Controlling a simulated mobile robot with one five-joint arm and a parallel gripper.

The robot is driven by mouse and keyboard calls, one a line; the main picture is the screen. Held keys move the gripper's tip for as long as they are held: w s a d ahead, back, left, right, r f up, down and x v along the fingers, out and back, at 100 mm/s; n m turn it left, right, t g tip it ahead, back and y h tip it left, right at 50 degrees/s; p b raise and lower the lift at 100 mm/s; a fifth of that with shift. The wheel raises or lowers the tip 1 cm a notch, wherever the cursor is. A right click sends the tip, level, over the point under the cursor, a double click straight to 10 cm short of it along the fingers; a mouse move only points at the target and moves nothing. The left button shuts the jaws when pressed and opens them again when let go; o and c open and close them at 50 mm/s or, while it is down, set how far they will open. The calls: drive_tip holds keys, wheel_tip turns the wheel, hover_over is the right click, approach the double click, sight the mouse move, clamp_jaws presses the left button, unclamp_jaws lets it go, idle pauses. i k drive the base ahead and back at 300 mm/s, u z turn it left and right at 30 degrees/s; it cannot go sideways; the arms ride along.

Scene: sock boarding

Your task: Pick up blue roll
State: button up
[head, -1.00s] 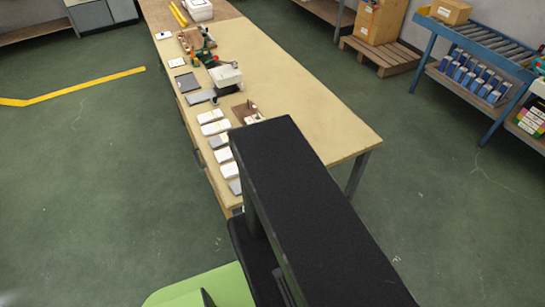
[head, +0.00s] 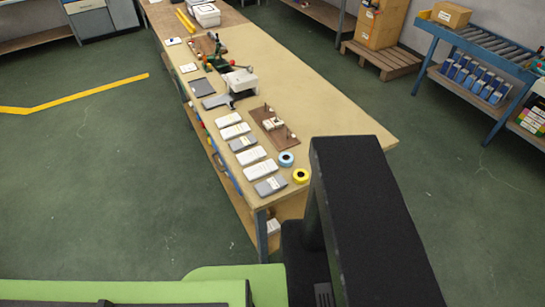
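The blue roll (head: 286,159) lies on the tan worktable (head: 330,110) near its front left corner in the head view. It is a small ring with a dark centre. A yellow roll (head: 301,176) lies just in front of it and to its right. My black arm stands to the right of both rolls and hides part of the table's front edge. I cannot make out my gripper's fingers in this view.
Flat white and grey packs (head: 251,156) line the table's left edge. A brown board with pegs (head: 274,126) lies behind the blue roll. A white device (head: 240,81) stands further back. The table's right side is clear. Green floor surrounds it.

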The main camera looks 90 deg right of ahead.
sight(285, 159)
drive_tip(key=i, duration=0.85)
drive_tip(key=z, duration=0.05)
